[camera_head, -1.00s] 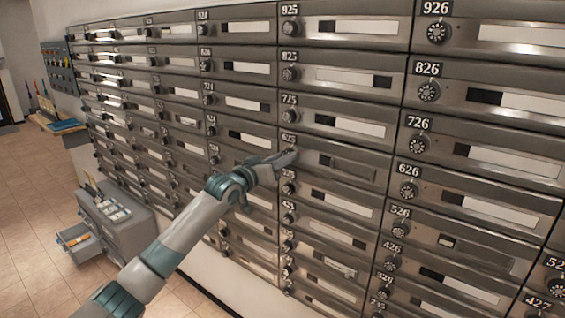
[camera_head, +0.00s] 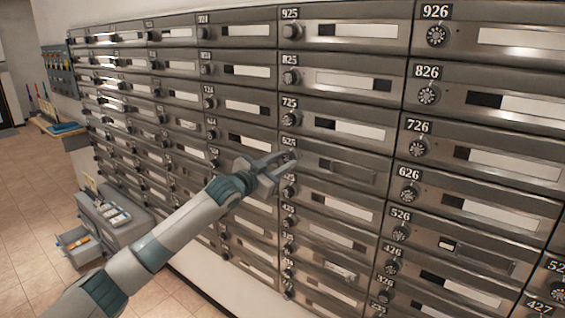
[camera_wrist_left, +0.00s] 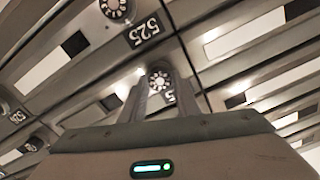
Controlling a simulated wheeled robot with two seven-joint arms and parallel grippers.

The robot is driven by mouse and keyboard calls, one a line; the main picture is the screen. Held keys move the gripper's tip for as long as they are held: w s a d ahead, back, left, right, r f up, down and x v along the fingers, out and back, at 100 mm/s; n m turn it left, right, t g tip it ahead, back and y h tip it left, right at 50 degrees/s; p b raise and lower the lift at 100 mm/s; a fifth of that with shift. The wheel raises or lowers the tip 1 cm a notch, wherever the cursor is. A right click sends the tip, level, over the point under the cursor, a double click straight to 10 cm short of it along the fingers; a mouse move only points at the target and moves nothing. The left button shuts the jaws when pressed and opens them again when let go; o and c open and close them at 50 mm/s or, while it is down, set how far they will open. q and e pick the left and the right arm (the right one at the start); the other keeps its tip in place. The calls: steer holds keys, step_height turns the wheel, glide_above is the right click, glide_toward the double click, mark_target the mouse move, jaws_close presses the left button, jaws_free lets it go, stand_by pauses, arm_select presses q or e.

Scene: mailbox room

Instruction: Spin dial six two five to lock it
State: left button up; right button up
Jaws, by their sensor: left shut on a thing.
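The mailbox labelled 625 (camera_head: 335,172) sits in the middle of the head view, below 725. Its small round dial is at the left end of its door, mostly hidden behind my fingers in the head view. My left gripper (camera_head: 285,162) reaches it from the lower left. In the left wrist view the dial (camera_wrist_left: 158,80) shows between the tips of my left gripper (camera_wrist_left: 157,84), with a finger on each side, shut on it. A label partly hidden by a finger is beside it. My right gripper is not in view.
Neighbouring dials stand close: the 725 dial (camera_head: 289,104) above and the 525 dial (camera_wrist_left: 115,9), seen in the left wrist view. The column with 626 (camera_head: 408,191) is to the right. A grey drawer cabinet (camera_head: 115,225) stands on the floor at lower left.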

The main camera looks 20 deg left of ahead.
arm_select(q)
steer(key=shift+f, duration=0.15)
steer(key=o, duration=1)
steer(key=shift+o, duration=0.2)
steer(key=shift+s+a+b, duration=0.25)
steer(key=shift+s+b, duration=0.1)
steer(key=shift+s, duration=0.35)
steer(key=b+v, duration=0.4)
steer(key=v, duration=1.1)
steer(key=shift+s, duration=0.4)
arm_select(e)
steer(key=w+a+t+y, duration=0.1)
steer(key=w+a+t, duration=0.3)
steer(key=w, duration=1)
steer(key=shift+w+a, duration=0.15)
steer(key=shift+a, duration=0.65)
arm_select(q)
steer(key=shift+a, duration=0.2)
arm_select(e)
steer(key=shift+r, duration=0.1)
